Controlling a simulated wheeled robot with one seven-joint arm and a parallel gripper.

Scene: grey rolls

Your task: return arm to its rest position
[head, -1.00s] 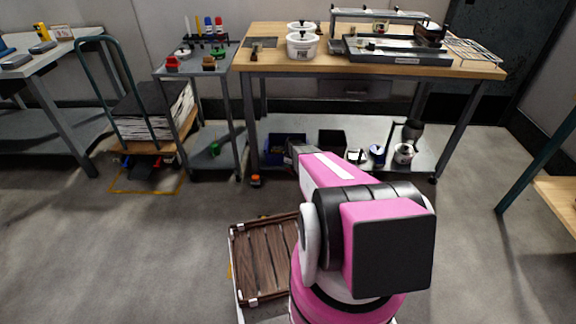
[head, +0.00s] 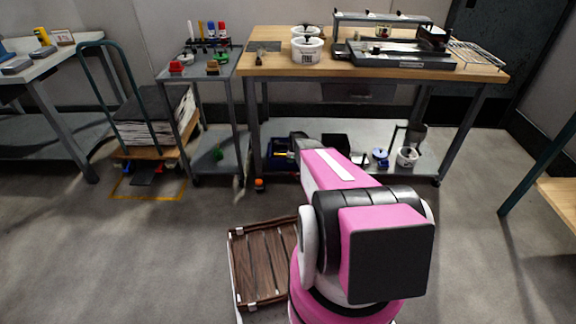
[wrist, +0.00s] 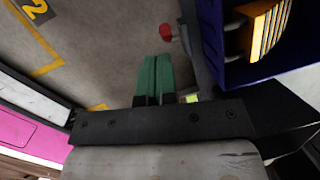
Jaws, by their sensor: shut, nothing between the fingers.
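My arm, pink, black and white, stands at the lower middle of the head view, with its pink forearm reaching toward the workbench's lower shelf. My gripper shows in the wrist view as two green fingers (wrist: 154,78) pressed together, with nothing between them. It points down over the grey floor, just left of a blue bin (wrist: 213,45) in the picture. In the head view the fingers cannot be made out behind my forearm.
The workbench (head: 270,65) holds white tubs (head: 307,50) and a grey machine. Its lower shelf (head: 425,165) holds bins and pots. A small tool cart (head: 215,150) and a green-handled trolley (head: 85,75) stand left. A slatted wooden tray (head: 262,262) lies beside my arm. Open floor lies left.

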